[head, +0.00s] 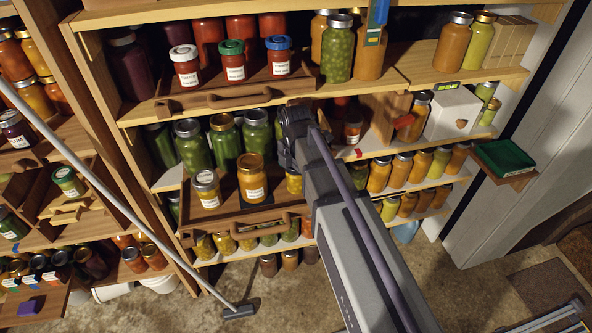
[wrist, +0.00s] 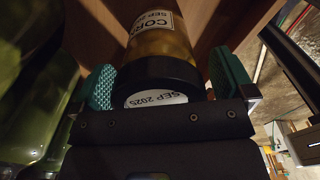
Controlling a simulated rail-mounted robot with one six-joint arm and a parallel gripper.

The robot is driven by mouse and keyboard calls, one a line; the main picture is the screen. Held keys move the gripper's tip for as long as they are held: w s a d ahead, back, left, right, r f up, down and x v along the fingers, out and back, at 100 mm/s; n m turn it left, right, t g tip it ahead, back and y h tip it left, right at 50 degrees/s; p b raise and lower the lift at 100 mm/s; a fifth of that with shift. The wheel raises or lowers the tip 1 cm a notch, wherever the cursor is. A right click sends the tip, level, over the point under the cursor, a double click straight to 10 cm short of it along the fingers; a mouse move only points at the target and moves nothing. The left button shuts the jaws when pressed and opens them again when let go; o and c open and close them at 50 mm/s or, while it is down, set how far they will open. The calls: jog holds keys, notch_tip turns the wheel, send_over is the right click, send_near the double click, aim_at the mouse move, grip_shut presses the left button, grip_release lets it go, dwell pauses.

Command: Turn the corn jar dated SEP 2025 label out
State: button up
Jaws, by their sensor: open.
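In the wrist view, a corn jar (wrist: 158,50) with yellow contents lies between the two teal finger pads of my gripper (wrist: 166,82). Its dark lid (wrist: 155,77) faces the camera and has a white SEP 2025 sticker. A white side label reading CORN and SEP 2025 shows upside down on its body. My gripper is open, with a pad on each side of the lid. In the head view, my gripper (head: 294,125) is at the middle shelf, and a yellow jar (head: 294,183) shows partly hidden beside my arm. I cannot tell for certain that it is the same jar.
A wooden pull-out tray (head: 240,225) holds a white-labelled jar (head: 207,189) and a golden jar (head: 252,180). Several green jars (head: 192,146) stand behind; a large green jar (wrist: 30,90) is close at the wrist view's left. The upper shelf (head: 405,80) is above my gripper.

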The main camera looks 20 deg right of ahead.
jog(key=c, duration=1.1)
jog(key=o, duration=0.5)
jog(key=c, duration=0.4)
jog(key=shift+o, duration=0.2)
jog(key=m, duration=0.4)
jog(key=shift+m, duration=0.3)
jog(key=shift+m, duration=0.6)
jog(key=m, duration=0.3)
jog(key=shift+w, duration=0.1)
jog(key=shift+m, duration=0.3)
